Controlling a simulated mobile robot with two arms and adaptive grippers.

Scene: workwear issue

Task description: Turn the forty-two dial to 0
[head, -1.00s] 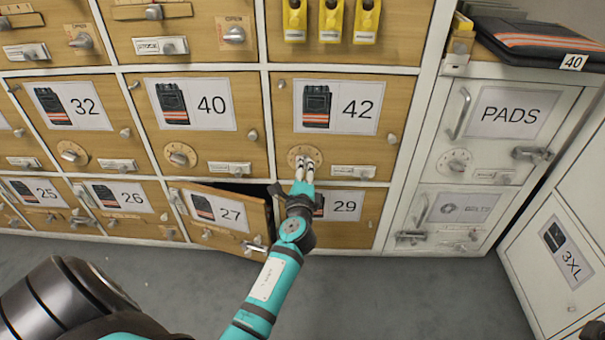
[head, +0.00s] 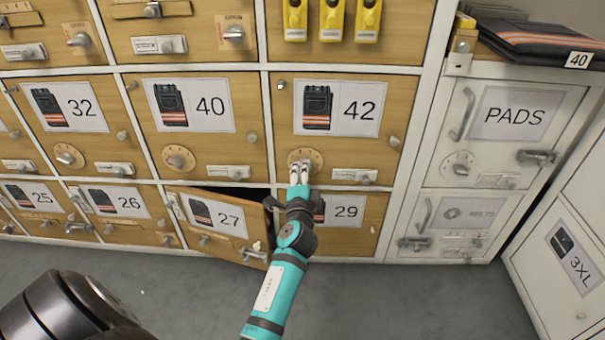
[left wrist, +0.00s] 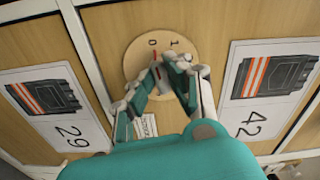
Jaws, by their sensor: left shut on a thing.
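The forty-two dial (head: 317,157) is a round wooden plate on the 42 door (head: 285,132), below its label. In the left wrist view the dial plate (left wrist: 138,53) shows a 0 and a 1 at its upper edge. My left gripper (head: 299,170) is shut on the dial's knob, which its fingers mostly hide. In the left wrist view the gripper (left wrist: 162,85) has a finger on each side of the knob, and a red line shows between the fingertips, near the 0. My right gripper does not show.
The 27 door (head: 235,222) stands ajar just left of my left wrist. The 40 door's dial (head: 179,158) is to the left. White PADS and BELTS lockers (head: 437,150) with handles stand to the right. Grey floor (head: 400,300) is clear in front.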

